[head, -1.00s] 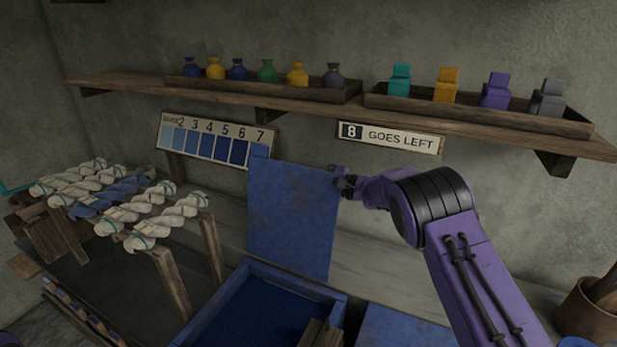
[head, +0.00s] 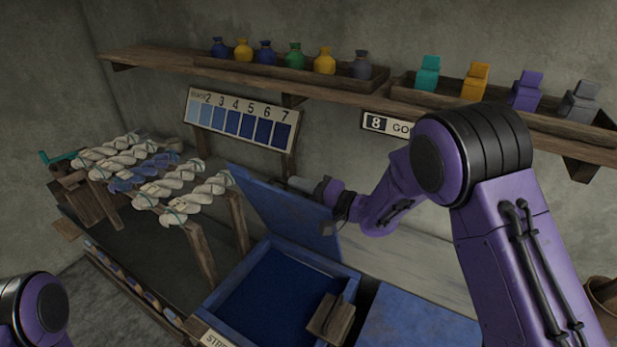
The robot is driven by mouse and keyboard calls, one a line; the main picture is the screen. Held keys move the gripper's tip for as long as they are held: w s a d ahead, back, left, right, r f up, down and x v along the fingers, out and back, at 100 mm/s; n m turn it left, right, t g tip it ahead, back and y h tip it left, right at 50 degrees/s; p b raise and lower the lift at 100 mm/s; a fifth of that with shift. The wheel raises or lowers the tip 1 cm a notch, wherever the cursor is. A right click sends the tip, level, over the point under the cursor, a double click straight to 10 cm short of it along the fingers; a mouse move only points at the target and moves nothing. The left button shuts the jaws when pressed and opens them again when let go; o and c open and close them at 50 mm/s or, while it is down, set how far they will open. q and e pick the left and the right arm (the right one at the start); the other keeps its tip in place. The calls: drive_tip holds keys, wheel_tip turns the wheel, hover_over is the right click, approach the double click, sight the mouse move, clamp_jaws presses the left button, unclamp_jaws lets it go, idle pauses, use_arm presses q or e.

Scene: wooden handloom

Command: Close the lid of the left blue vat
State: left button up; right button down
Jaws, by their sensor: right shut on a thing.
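The left blue vat (head: 227,289) stands open at the bottom centre, with dark blue liquid inside. Its blue lid (head: 285,212) is raised at the back of the vat and leans forward over its rear part. My right gripper (head: 338,203) is shut on the lid's right edge near the top corner; its fingertips are partly hidden. A purple part of my left arm shows at the lower left, but the left gripper is out of view.
Another blue lid (head: 415,322) lies flat to the right. A rack of twisted yarn skeins (head: 165,180) stands left. A shelf (head: 290,88) with bottles runs above, near my right arm.

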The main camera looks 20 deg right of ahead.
drive_tip(key=shift+s+a, duration=0.35)
drive_tip(key=shift+a, duration=0.05)
drive_tip(key=c, duration=1.1)
unclamp_jaws()
drive_tip(key=shift+s, duration=0.2)
drive_tip(key=shift+s+d+f, duration=0.1)
drive_tip(key=shift+s+d, duration=0.1)
drive_tip(key=shift+d, duration=0.1)
drive_tip(key=b+v, duration=0.2)
drive_tip(key=v, duration=0.7)
drive_tip(key=shift+s+d+b, duration=0.2)
drive_tip(key=shift+s+b, duration=0.15)
